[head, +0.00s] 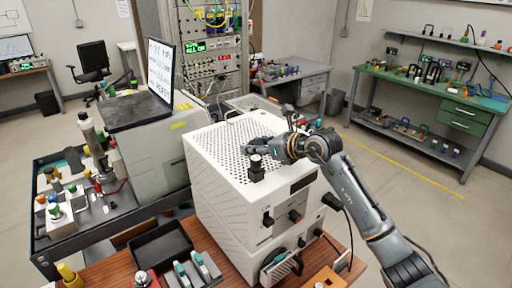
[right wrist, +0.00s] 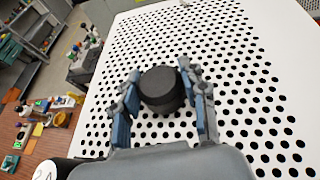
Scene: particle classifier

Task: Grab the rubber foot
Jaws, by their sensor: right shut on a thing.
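The rubber foot (right wrist: 162,88) is a short black cylinder in the middle of the right wrist view. It is on or just above the white perforated top (head: 232,134) of a boxy instrument; I cannot tell whether it touches. My right gripper (right wrist: 163,95) has its two blue-grey fingers on either side of the foot, shut on it. In the head view my right gripper (head: 258,146) reaches in from the right, low over the perforated top, and the foot cannot be made out clearly there. My left gripper is not in view.
A small black part (head: 256,170) stands at the instrument's front edge, close to my gripper. A black tray (head: 161,246) sits on the wooden table. The perforated top is otherwise largely clear.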

